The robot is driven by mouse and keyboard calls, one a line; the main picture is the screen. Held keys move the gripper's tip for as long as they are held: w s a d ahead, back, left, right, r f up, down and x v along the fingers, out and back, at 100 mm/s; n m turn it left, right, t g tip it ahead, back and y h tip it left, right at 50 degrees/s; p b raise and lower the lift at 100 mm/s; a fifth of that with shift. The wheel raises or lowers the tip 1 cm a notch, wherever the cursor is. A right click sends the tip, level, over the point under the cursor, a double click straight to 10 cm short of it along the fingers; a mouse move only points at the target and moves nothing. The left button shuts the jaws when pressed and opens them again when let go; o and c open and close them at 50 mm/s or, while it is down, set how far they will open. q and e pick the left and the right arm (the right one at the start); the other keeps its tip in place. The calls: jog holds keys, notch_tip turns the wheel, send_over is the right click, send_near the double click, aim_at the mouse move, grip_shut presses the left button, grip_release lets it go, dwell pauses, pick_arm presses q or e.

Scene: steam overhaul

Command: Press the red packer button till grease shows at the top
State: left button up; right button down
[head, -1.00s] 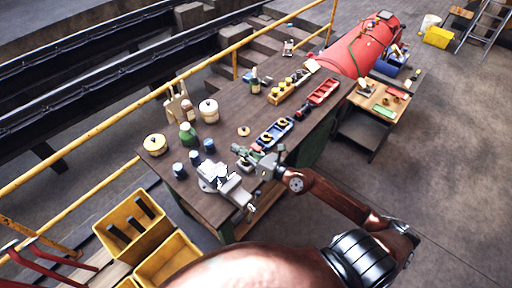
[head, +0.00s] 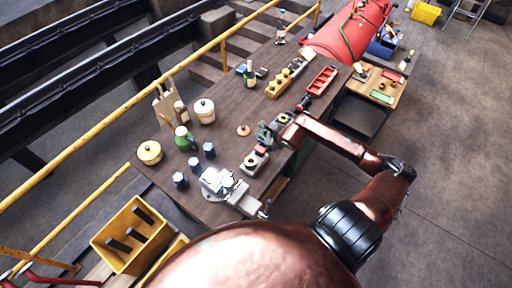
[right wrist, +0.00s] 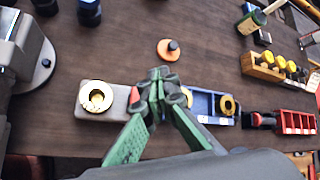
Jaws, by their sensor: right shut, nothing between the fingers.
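A grey block, which looks like the packer (right wrist: 117,101), lies on the bench with a brass ring on its left part. A small reddish spot, perhaps the button (right wrist: 134,95), shows at its right end, close beside my fingers. My left gripper is out of view.
The blue tray holds brass rings. An orange disc with a dark knob (right wrist: 168,49) lies beyond my fingers. A vise (head: 222,184), several dark blue tins, a red tray (head: 321,80) and a wooden rack (head: 279,87) stand on the bench.

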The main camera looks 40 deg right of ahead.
aim_at(257, 145)
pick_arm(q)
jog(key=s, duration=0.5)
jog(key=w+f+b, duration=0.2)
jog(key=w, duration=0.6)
pick_arm(e)
jog(key=f, duration=0.4)
jog(key=shift+s+d+f, duration=0.1)
jog(key=shift+s+d, duration=0.1)
jog(key=shift+s, duration=0.05)
jog(key=f+b, duration=0.1)
jog(key=f, duration=0.1)
jog(key=f+b, duration=0.2)
jog(key=shift+w+f, duration=0.2)
jog(key=shift+f, duration=0.05)
jog(key=shift+s+f, duration=0.1)
jog(key=shift+f, duration=0.05)
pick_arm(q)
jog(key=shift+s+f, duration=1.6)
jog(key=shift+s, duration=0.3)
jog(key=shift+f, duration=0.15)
pick_arm(e)
jog(key=shift+f, duration=0.1)
pick_arm(q)
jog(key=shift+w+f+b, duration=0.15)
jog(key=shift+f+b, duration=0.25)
jog(key=shift+b, duration=0.25)
pick_arm(e)
jog(key=shift+f, duration=0.35)
